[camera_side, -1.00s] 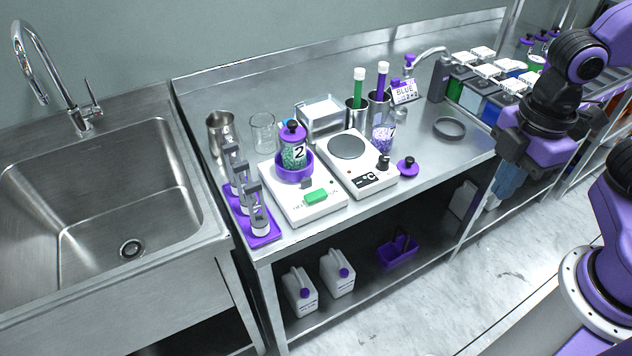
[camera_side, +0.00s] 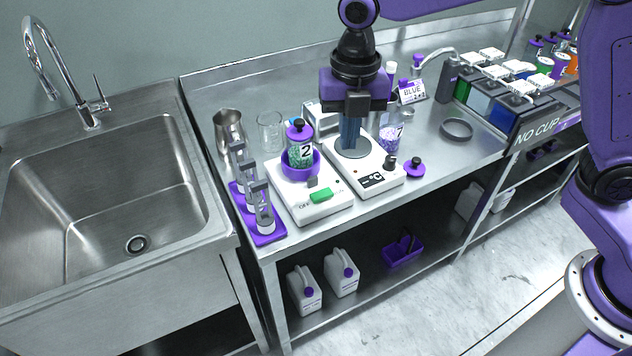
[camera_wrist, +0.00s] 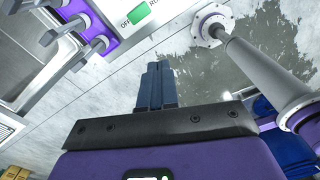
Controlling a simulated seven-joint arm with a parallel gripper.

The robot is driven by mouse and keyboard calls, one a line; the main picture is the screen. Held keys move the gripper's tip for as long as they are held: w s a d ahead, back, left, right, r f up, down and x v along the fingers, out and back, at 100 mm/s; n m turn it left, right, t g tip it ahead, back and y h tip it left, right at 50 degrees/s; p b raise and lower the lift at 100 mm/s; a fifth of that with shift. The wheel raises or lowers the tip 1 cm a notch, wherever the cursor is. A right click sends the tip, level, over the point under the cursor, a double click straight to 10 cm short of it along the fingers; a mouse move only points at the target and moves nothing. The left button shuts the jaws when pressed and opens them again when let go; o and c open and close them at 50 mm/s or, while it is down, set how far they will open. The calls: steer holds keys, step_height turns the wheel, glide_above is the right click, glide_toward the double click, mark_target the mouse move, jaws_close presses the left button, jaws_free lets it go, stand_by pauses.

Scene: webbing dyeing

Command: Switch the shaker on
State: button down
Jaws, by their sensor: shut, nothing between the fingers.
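The shaker (camera_side: 290,205) is a white box on the steel bench, left of the hotplate. A purple holder (camera_side: 300,168) on top carries a lidded jar (camera_side: 300,140) marked 2. Its front has a green rocker switch (camera_side: 321,195) with OFF printed at its left; whether it is tipped to either side is too small to tell. The wrist view shows the green switch (camera_wrist: 138,13) at the top edge. My gripper (camera_side: 350,148) is shut and empty, its blue fingers pointing down in front of the hotplate in the side view. The fingers (camera_wrist: 157,68) also show in the wrist view.
The white hotplate (camera_side: 375,180) with a dial stands right of the shaker. A purple rack (camera_side: 265,232) with grey clips is at its left. A purple-marked beaker (camera_side: 390,138), a purple-knobbed lid (camera_side: 415,168) and a dark ring (camera_side: 456,129) are further right.

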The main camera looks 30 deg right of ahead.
mark_target(316, 194)
steer(key=w+a+f+n, duration=0.1)
steer(key=w+a+n, duration=0.2)
steer(key=w+n, duration=0.1)
steer(key=shift+w+f+n, duration=0.2)
steer(key=shift+w+n, duration=0.1)
steer(key=shift+w, duration=0.5)
step_height(316, 194, down, 14)
steer(key=shift+a, duration=0.1)
stand_by(0.4)
